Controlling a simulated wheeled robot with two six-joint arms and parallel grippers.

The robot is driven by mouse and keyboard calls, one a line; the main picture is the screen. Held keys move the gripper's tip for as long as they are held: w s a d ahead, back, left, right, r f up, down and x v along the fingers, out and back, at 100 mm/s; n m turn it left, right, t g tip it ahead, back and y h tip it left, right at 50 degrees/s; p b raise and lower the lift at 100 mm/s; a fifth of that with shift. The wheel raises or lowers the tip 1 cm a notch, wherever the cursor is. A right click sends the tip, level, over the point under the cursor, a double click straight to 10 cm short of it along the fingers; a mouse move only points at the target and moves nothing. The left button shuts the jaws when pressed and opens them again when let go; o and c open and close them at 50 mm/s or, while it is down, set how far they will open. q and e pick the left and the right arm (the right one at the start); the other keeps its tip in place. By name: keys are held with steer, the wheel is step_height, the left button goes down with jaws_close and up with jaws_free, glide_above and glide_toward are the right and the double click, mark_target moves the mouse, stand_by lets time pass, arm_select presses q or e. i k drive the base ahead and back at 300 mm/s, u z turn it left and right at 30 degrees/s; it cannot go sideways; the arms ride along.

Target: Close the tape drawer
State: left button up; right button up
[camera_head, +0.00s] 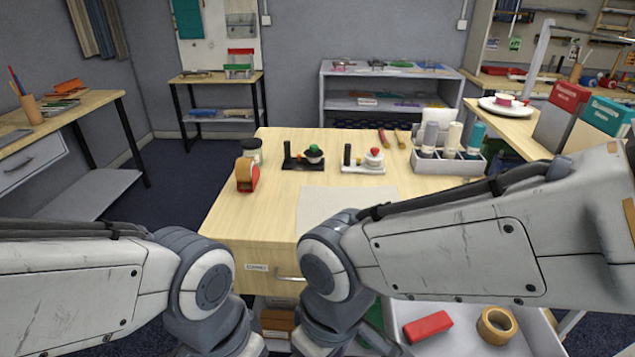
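An open drawer (535,318) with pale walls sticks out at the lower right, below the front of the wooden table (225,215). A red block (429,327) and a tan tape roll (497,325) lie inside it. The drawer's front is out of the frame and my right arm hides part of its left side. My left arm comes in from the left and my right arm from the right; both bend down at the bottom middle. The fingers of both grippers are not visible.
A closed labelled drawer front with a metal handle (288,278) is left of my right arm. On the table stand a red tape dispenser (247,174), a dark jar (251,150), two small stamp-like stands and a grey bottle caddy (447,163). A pale mat (345,205) lies near the front.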

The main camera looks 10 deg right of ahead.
mark_target(534, 336)
steer(key=z, duration=2.85)
steer(key=k, duration=0.95)
steer(key=u, duration=1.65)
steer(key=i, duration=0.5)
